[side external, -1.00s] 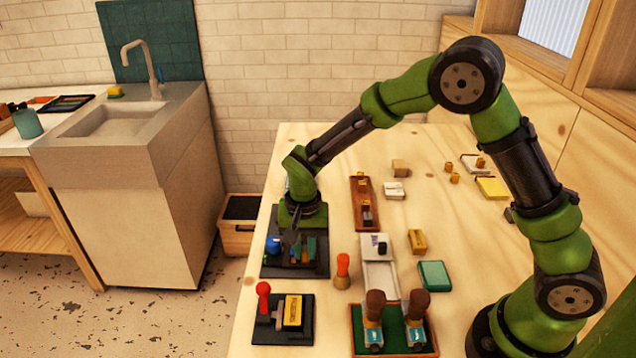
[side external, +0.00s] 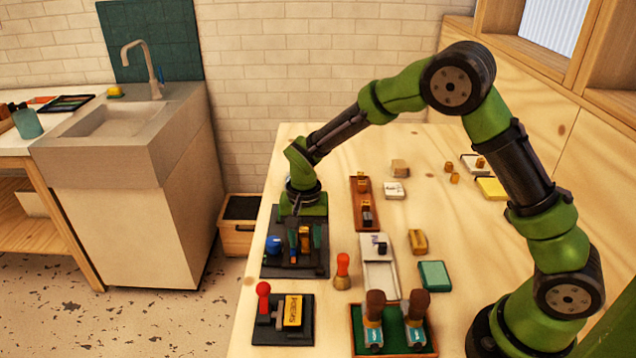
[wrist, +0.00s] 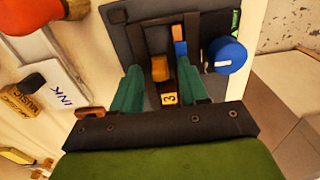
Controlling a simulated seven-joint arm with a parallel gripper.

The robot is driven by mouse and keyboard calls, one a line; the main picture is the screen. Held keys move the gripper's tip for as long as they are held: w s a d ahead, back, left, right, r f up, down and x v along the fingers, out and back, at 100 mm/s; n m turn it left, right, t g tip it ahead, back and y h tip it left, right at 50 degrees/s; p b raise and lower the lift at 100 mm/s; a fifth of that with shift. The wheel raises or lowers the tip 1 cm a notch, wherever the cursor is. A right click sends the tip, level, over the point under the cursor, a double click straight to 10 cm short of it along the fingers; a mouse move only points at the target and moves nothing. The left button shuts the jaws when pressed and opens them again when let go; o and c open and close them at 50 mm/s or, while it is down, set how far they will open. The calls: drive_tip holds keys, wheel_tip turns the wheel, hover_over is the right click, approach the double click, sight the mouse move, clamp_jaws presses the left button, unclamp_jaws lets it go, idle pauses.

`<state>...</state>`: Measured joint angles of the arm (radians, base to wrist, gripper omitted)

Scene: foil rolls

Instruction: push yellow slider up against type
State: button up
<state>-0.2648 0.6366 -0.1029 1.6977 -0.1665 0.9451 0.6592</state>
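A dark fixture (side external: 320,268) stands at the left of the table, and its plate fills the middle of the wrist view (wrist: 128,32). On it a yellow-orange block (wrist: 160,68), which looks like the slider, lies in a dark channel; it also shows in the side view (side external: 304,240). A small type block marked 3 (wrist: 169,98) sits close to it, nearer my gripper; whether they touch is unclear. My gripper (wrist: 160,84) is over the channel with its green fingers apart, one on each side of these blocks, with gaps. The fingertips' contact with the fixture is unclear.
A blue knob (wrist: 228,55) and a slim orange-and-blue piece (wrist: 180,40) are on the fixture, right of the fingers. A red-topped peg (side external: 342,270), a white tray (side external: 381,280) and a brown rack (side external: 352,205) stand nearby. A red-handled device (side external: 282,320) is in front.

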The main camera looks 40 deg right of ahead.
sight(305, 239)
wheel_tip(305, 239, up, 17)
idle(0.6)
drive_tip(key=shift+f, duration=0.1)
